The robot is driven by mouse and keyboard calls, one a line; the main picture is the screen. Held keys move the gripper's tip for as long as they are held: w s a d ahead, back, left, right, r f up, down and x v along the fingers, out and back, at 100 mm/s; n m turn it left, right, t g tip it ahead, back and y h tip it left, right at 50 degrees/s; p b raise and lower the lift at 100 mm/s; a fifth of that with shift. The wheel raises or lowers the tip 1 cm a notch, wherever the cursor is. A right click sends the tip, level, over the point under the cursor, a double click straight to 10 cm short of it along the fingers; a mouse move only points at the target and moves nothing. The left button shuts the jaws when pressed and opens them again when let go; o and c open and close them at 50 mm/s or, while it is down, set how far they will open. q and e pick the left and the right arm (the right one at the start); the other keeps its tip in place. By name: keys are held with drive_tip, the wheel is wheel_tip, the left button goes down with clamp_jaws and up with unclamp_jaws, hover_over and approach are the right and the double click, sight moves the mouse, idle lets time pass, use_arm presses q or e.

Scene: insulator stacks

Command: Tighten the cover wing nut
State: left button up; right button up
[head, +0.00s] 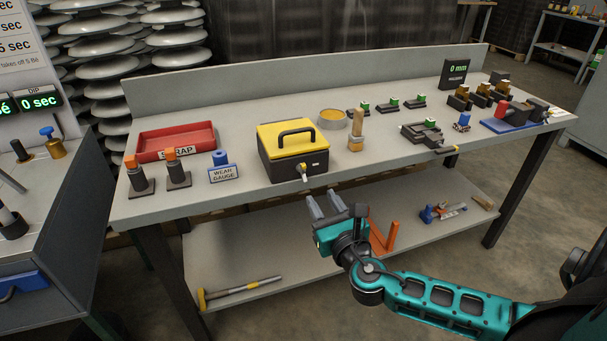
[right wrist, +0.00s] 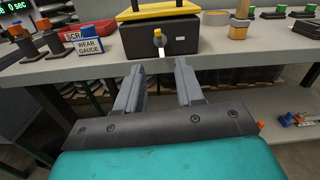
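A black box with a yellow cover (head: 287,138) and a black handle stands near the front edge of the bench. A small wing nut with a pale shank (head: 303,171) sticks out of its front face. In the right wrist view the wing nut shows a yellow part (right wrist: 158,36) at the box's front. My right gripper (head: 325,202) is open and empty, in front of and below the bench edge, apart from the wing nut. Its two grey fingers (right wrist: 158,80) point toward the box in the right wrist view. My left gripper is not in view.
A red scrap tray (head: 150,148), orange-topped posts (head: 176,165) and the wear gauge block (head: 222,172) stand left of the box. A yellow dish (head: 332,124) and a brush-like tool (head: 356,140) stand right. The bench front edge lies between my gripper and the box.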

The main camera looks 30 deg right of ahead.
sight(305, 174)
drive_tip(key=b+x, duration=0.1)
drive_tip(key=x, duration=0.9)
drive_tip(key=shift+w, duration=0.3)
clamp_jaws()
